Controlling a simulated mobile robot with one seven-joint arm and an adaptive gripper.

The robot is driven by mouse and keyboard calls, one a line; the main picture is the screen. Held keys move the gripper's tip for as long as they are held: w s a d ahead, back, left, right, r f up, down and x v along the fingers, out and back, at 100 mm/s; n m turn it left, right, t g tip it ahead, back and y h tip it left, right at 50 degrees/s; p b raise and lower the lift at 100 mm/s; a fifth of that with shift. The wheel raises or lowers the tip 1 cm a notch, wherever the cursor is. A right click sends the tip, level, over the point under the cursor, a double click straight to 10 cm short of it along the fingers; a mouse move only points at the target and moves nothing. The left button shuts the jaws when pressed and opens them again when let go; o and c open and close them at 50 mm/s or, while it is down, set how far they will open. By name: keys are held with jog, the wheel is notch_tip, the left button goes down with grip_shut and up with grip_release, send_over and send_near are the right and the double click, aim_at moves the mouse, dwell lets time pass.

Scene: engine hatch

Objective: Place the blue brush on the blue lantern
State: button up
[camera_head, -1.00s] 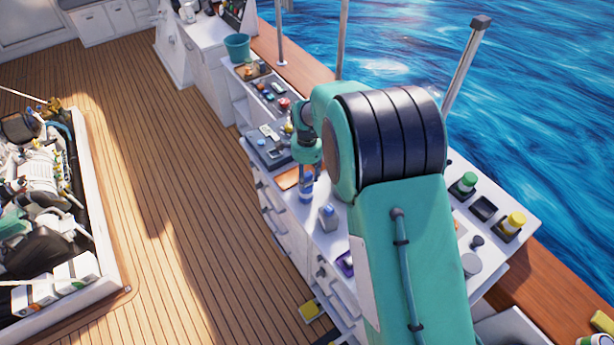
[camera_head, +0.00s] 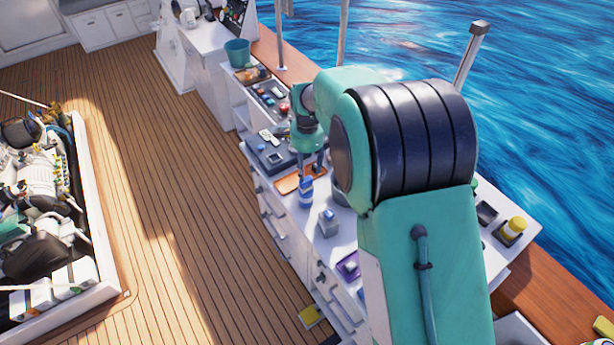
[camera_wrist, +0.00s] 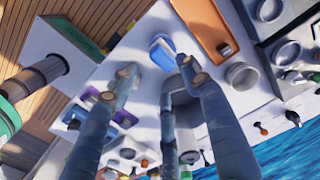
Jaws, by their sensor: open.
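A blue-and-white upright item (camera_head: 305,193) stands on the white counter by the orange tray. A second blue item with a grey body (camera_head: 327,222) stands nearer along the counter. I cannot tell for sure which is the blue brush and which the blue lantern. My gripper (camera_head: 308,166) points down just above and behind the first item. In the wrist view my gripper (camera_wrist: 160,76) is open, its fingers apart with nothing held. A blue item (camera_wrist: 162,50) shows beyond the fingertips, apart from them. My arm hides part of the counter.
The white counter holds the orange tray (camera_head: 287,185), a purple item (camera_head: 348,266), a dark case (camera_head: 268,156) and a yellow-topped item (camera_head: 515,228). A teal bucket (camera_head: 237,52) stands farther back. The open engine hatch (camera_head: 85,190) is at left. The wooden deck (camera_head: 180,180) between is clear.

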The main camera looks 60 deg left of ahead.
aim_at(308, 181)
jog(key=shift+r, duration=2.5)
jog(key=shift+d, duration=0.1)
